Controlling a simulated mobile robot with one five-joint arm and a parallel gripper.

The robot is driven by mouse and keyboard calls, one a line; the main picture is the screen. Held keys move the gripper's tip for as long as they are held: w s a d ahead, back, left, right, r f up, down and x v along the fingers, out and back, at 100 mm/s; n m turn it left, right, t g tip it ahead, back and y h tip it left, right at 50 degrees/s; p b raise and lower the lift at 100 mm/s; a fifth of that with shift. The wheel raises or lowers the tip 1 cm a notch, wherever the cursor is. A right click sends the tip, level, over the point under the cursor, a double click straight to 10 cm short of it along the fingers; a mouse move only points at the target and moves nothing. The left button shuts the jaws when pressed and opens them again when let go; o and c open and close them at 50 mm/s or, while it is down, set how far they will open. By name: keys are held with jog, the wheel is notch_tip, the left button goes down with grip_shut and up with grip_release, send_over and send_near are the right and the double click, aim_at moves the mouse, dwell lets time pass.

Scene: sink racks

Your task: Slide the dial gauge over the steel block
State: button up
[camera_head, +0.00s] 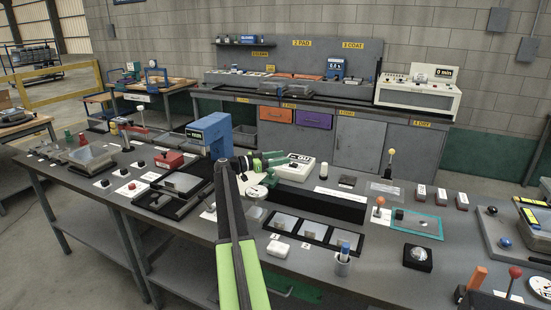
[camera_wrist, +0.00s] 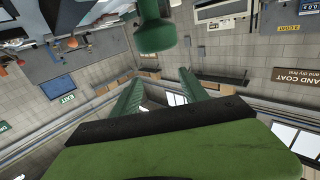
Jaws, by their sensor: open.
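A round white dial face (camera_head: 540,287), which looks like the dial gauge, is cut off by the right edge of the head view, at the near right of the bench. I cannot single out the steel block for certain. My gripper (camera_head: 270,160) is raised over the middle of the bench, pointing right, far to the left of the dial. In the wrist view my gripper (camera_wrist: 160,78) shows two green fingers spread apart with nothing between them. The dial is not identifiable in the wrist view.
A red-knobbed post (camera_head: 515,272) and an orange block (camera_head: 477,278) stand left of the dial. A blue machine (camera_head: 209,133) stands left of my gripper. Bare bench lies around the cube.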

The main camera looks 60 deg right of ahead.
jog(key=s+r+p, duration=0.4)
jog(key=s+r, duration=0.1)
jog(key=s, duration=0.4)
jog(key=shift+s+a+r+p, duration=0.15)
jog(key=shift+s+r+p, duration=0.15)
jog(key=shift+s, duration=0.1)
